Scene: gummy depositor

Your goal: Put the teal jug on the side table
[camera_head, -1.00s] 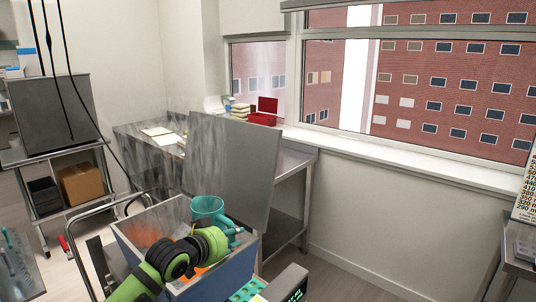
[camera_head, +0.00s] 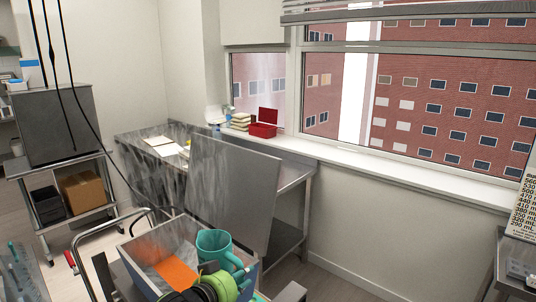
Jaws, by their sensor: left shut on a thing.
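The teal jug (camera_head: 213,244) stands out at the lower centre, roughly upright, its open mouth up and its handle at the right. It shows over the right part of a grey-blue bin. My left gripper (camera_head: 242,277) is shut at the handle side of the jug. Its fingers are small and partly hidden by my green and black wrist, so the exact grip is hard to see. A metal table (camera_head: 518,264) stands at the right edge, cut off by the picture. My right gripper is out of view.
The bin (camera_head: 150,240) holds an orange item (camera_head: 177,274). A cart (camera_head: 72,160) stands at left. Floor shows below the window wall.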

